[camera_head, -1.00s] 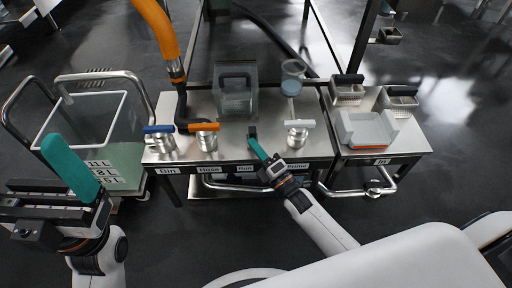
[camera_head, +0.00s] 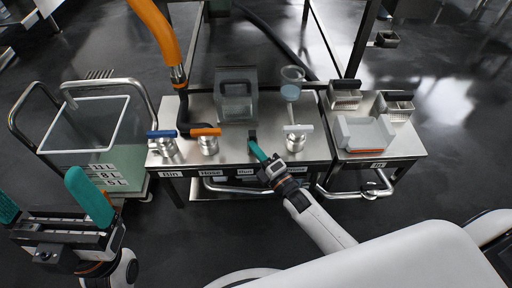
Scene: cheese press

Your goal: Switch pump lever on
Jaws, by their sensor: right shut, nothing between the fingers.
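The metal bench (camera_head: 228,158) carries several valves and a small dark lever (camera_head: 252,136) above the "Run" label (camera_head: 245,172). I take this for the pump lever; its exact position is hard to read. My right gripper (camera_head: 256,149) is shut and empty, its teal fingertips right by the dark lever's lower end. Whether they touch it I cannot tell. The fingers partly hide the lever's base. My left gripper (camera_head: 45,195) is open and empty at the lower left, in front of the cart and away from the bench.
A blue-handled valve (camera_head: 163,145), an orange-handled valve (camera_head: 207,142) and a white-handled valve (camera_head: 297,139) stand beside the lever. A clear container (camera_head: 235,98) is behind. A wheeled cart (camera_head: 95,142) stands left; a grey-white tray (camera_head: 364,133) sits right.

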